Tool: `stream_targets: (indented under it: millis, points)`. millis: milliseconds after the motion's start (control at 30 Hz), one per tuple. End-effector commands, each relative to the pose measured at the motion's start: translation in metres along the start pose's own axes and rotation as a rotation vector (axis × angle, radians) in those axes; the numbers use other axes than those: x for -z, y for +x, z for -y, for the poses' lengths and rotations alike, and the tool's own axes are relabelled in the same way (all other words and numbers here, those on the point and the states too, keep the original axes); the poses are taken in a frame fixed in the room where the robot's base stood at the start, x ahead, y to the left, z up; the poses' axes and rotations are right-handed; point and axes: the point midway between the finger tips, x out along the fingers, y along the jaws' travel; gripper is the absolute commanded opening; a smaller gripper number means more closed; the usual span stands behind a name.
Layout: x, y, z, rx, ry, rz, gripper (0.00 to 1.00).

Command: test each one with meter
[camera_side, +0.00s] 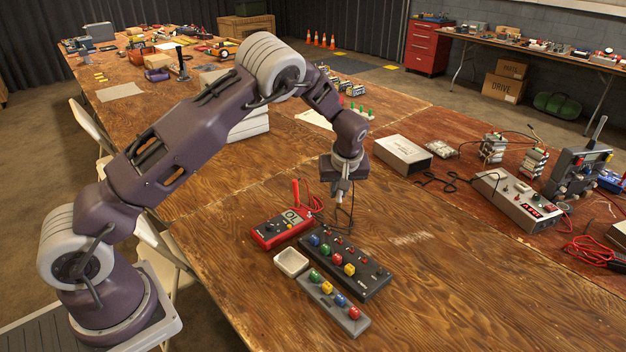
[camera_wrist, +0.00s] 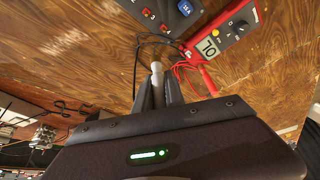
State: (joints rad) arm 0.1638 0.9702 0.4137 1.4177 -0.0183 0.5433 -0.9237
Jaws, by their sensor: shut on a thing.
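My gripper (camera_side: 341,192) is above the table, behind the dark box. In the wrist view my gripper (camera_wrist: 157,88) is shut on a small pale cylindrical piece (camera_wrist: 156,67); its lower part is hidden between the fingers. A red meter (camera_side: 283,228) lies to the left, its display reading OL; it also shows in the wrist view (camera_wrist: 208,48). A red probe (camera_side: 296,192) stands beside the meter. The dark box (camera_side: 376,271) carries blue, green, red and yellow pieces and red buttons. A grey rack (camera_side: 358,327) in front holds green, yellow, blue and red pieces.
A small white tray (camera_side: 291,262) beside the rack looks empty. Black leads (camera_wrist: 137,60) and red leads (camera_wrist: 186,66) lie close to my fingers. A silver box (camera_side: 403,153) and a power supply (camera_side: 517,200) stand further right. The table's right foreground is clear.

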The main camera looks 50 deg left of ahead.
Motion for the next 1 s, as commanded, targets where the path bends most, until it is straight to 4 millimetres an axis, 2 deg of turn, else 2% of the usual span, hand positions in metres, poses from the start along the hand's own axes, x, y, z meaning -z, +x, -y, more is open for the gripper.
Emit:
stream_targets:
  millis: [33,100,200,333,400,533,800,1000]
  points:
    - [-0.022,-0.007,-0.017,-0.02,0.048,-0.004,0.0]
    - [-0.052,-0.016,-0.037,-0.047,0.111,-0.011,0.0]
    - [-0.092,-0.03,-0.06,-0.085,0.193,-0.021,0.0]
    - [-0.129,-0.043,-0.077,-0.12,0.262,-0.03,0.0]
    - [-0.139,-0.046,-0.081,-0.129,0.282,-0.032,0.0]
    - [-0.147,-0.042,-0.083,-0.133,0.293,-0.033,0.0]
    - [-0.16,-0.009,-0.083,-0.131,0.291,-0.033,0.0]
    - [-0.166,0.005,-0.083,-0.133,0.29,-0.033,0.0]
